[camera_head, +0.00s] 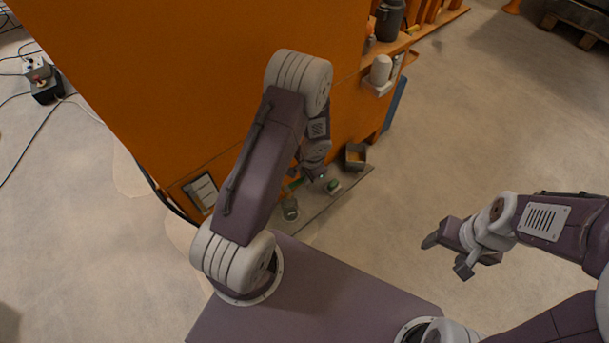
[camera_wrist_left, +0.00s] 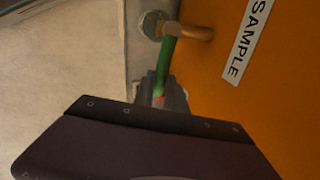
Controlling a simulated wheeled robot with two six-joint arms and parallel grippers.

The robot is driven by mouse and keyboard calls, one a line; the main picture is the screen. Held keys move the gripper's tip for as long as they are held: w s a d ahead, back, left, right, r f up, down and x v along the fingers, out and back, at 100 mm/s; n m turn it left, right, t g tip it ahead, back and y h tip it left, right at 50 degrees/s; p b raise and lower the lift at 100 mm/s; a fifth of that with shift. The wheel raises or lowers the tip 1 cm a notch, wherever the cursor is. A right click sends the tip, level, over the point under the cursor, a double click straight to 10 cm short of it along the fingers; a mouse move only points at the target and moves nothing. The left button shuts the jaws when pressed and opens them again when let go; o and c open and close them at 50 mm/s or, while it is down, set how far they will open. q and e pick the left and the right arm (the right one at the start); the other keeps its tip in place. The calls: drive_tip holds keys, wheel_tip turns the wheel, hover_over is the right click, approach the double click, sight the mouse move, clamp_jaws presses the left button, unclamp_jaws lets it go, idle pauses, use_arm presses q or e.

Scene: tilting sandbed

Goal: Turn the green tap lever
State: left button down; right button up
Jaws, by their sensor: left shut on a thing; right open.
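My left gripper (camera_wrist_left: 160,92) is shut on the lever's lower end, and my own wrist hides part of the jaws. In the head view the lever (camera_head: 294,185) is a small green bar beside my left gripper (camera_head: 313,173), low against the orange panel. My right gripper (camera_head: 447,255) is open and empty above the floor at the right.
The orange panel (camera_head: 180,70) stands close behind the tap, with a "SAMPLE" label (camera_wrist_left: 250,40) on it. A low grey shelf (camera_head: 318,219) carries a small jar (camera_head: 290,210), a small green-topped item (camera_head: 333,186) and a dark bin (camera_head: 355,156).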

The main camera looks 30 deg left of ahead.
use_arm(q)
drive_tip(key=shift+s+d+m+t+h+b, duration=0.15)
drive_tip(key=shift+s+d+m+b, duration=0.3)
drive_tip(key=shift+m+b, duration=0.5)
drive_tip(key=shift+s+d+m+t+h+b, duration=0.2)
drive_tip(key=shift+s+d+m+b, duration=0.4)
drive_tip(key=shift+m, duration=0.6)
drive_tip(key=shift+s+d+m+t+h+b, duration=0.2)
drive_tip(key=shift+s+m+b, duration=0.2)
drive_tip(key=shift+m+b, duration=0.6)
drive_tip(key=c, duration=1.3)
unclamp_jaws()
drive_tip(key=shift+c, duration=0.2)
wheel_tip(320, 180, up, 9)
drive_tip(key=s+p, duration=0.1)
drive_tip(key=p, duration=0.6)
drive_tip(key=shift+s+d, duration=0.35)
drive_tip(key=shift+d, duration=0.05)
